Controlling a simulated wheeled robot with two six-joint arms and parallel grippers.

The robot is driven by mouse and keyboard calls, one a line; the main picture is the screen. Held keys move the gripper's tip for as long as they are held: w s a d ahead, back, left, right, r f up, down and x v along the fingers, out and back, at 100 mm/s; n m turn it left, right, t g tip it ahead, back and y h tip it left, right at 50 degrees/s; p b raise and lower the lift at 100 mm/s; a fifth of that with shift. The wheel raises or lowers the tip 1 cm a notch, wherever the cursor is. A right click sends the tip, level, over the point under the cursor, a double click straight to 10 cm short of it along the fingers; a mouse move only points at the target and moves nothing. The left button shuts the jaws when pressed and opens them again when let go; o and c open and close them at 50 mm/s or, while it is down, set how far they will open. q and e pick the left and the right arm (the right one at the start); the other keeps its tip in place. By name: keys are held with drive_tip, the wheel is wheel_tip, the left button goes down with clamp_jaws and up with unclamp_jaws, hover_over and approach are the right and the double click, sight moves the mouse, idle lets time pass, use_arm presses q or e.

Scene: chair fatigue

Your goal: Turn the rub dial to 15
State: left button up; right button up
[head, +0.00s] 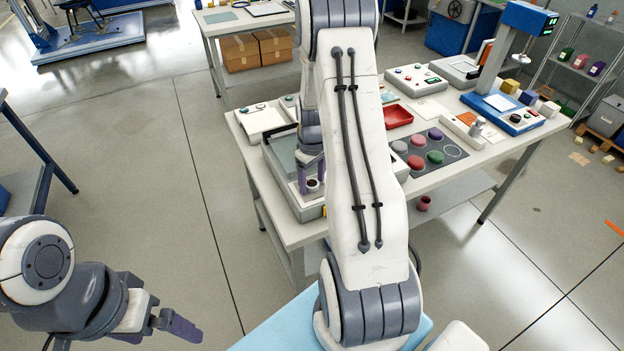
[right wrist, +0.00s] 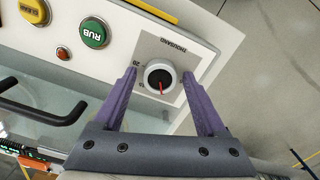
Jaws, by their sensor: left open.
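The rub dial (right wrist: 160,78) is a round knob with a pale rim and dark face on a grey plate marked THOUSAND. Its red pointer line points toward the bottom of the right wrist view. Small numbers stand at its left; one reads like 20, and the lower one is hard to read. My right gripper (right wrist: 160,75) is open, its purple fingers on either side of the dial with gaps. In the head view my right gripper (head: 311,172) is at the machine's near end, partly hidden by my arm. My left gripper (head: 168,325) is open and empty, low at the left, away from the table.
A green RUB button (right wrist: 94,33), a yellow button (right wrist: 35,10) and a small red lamp (right wrist: 63,53) share the panel. A black handle (right wrist: 40,108) lies left of the gripper. The table (head: 425,183) also holds a red tray (head: 397,116) and a blue instrument (head: 505,115).

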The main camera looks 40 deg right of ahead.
clamp_jaws()
drive_tip(key=shift+m, duration=0.4)
drive_tip(key=m, duration=0.4)
drive_tip(key=shift+m, duration=0.4)
drive_tip(key=m, duration=0.6)
drive_tip(key=shift+r, duration=0.1)
drive_tip(key=shift+w, duration=0.1)
drive_tip(key=shift+o, duration=1.5)
unclamp_jaws()
